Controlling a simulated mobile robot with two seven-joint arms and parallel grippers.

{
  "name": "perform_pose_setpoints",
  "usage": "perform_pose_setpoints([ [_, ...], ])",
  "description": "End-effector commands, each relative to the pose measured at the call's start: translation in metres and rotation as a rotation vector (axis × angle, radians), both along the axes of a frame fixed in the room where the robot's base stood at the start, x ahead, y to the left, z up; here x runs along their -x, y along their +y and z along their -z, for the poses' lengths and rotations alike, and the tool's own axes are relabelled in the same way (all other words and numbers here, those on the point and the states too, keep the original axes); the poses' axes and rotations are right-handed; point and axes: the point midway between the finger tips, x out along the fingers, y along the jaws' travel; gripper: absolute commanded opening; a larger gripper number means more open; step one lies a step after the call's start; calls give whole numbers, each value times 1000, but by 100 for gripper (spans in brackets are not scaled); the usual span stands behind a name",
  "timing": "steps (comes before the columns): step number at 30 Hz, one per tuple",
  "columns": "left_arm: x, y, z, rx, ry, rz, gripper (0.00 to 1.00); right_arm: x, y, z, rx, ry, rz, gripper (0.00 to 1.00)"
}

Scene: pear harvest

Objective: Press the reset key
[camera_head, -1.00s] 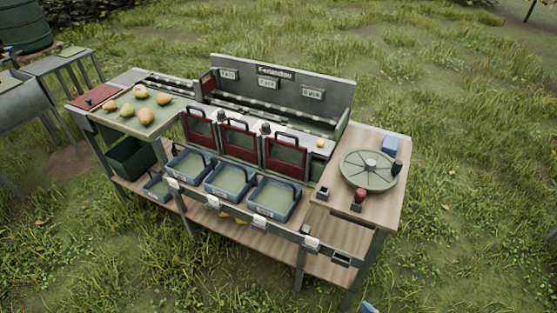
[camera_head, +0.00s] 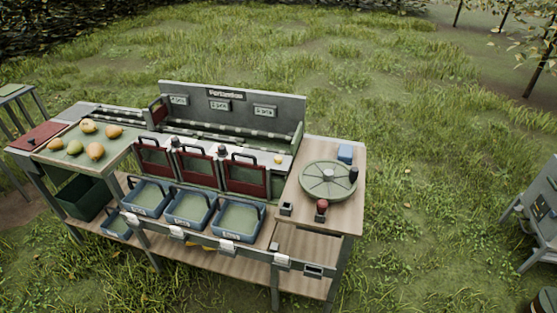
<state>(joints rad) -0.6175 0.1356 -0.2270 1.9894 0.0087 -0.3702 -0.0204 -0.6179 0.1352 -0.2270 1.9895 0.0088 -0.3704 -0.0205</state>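The sorting bench stands in the middle of the view, with a wooden top (camera_head: 335,215) at its right end. On this top are a round green dial (camera_head: 328,179), a red-topped knob (camera_head: 321,207) at its front, a small dark box-like piece (camera_head: 286,209) to the left and a dark upright piece (camera_head: 353,175) at the dial's right edge. A small yellow spot (camera_head: 278,159) shows on the pale strip behind the red gates. I cannot tell which of these is the reset key; no label on them is readable. Neither gripper is in view.
Several pears lie on the left tray (camera_head: 112,147). A blue block (camera_head: 345,152) sits behind the dial. Open grass lies right of the bench; a grey stand (camera_head: 538,212) is at the far right.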

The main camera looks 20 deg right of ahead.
Motion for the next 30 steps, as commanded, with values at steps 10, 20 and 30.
perform_pose_setpoints([
  [10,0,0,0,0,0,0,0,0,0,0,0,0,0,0],
  [20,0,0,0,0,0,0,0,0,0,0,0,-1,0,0],
  [30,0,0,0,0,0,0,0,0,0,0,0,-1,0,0],
])
